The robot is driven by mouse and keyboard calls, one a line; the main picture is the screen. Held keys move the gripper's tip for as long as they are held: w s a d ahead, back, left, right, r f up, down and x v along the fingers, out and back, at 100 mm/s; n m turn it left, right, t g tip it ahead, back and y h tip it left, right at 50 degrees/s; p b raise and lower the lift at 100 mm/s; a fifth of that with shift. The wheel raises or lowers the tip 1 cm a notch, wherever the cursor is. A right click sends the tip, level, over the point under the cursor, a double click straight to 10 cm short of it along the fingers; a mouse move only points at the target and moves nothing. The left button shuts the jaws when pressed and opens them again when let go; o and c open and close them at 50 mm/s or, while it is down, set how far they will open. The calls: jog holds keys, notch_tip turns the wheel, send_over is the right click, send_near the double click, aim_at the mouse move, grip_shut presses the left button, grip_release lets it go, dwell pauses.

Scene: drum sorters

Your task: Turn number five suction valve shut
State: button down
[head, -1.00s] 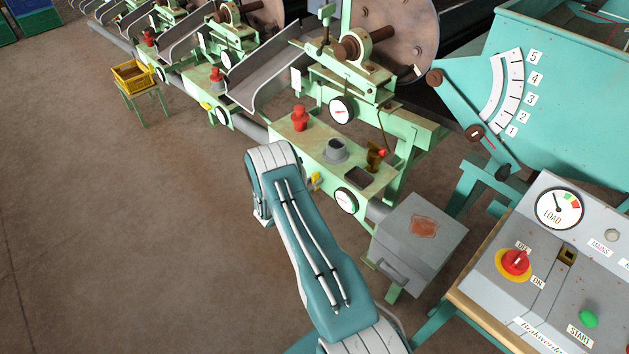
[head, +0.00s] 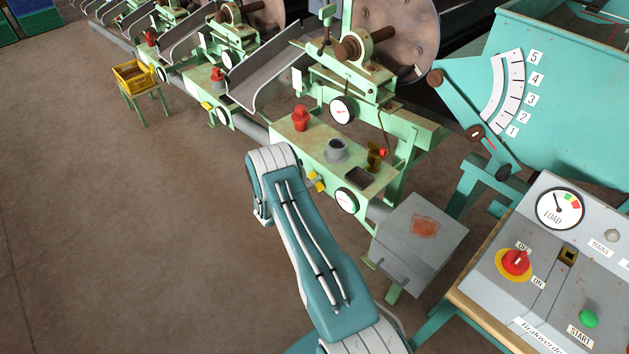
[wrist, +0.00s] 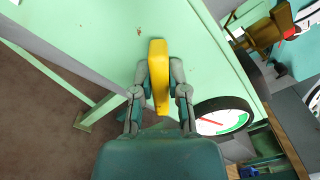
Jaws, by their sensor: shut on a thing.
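The yellow valve handle (wrist: 158,76) stands upright in the wrist view, in front of the pale green panel of the nearest sorter. My gripper (wrist: 159,80) is shut on it, with one finger on each side. In the head view, part of the yellow handle (head: 316,181) shows just right of my arm's elbow, on the green machine face. My fingers are hidden behind my arm there. I see no number on this valve.
A round dial gauge (wrist: 223,117) sits close to the right of the handle; it also shows in the head view (head: 346,201). A grey box (head: 418,240) and a control desk (head: 530,260) stand to the right.

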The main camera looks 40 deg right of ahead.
jog(key=n, duration=0.4)
jog(key=shift+w+f, duration=0.1)
jog(key=shift+w, duration=0.25)
jog(key=shift+f+n, duration=0.15)
jog(key=shift+n, duration=1.35)
jog(key=c, duration=0.6)
grip_release()
jog(key=shift+c, duration=0.2)
jog(key=shift+s, duration=0.1)
jog(key=a, duration=1.2)
jog(key=shift+s, duration=0.45)
jog(key=shift+f, duration=0.1)
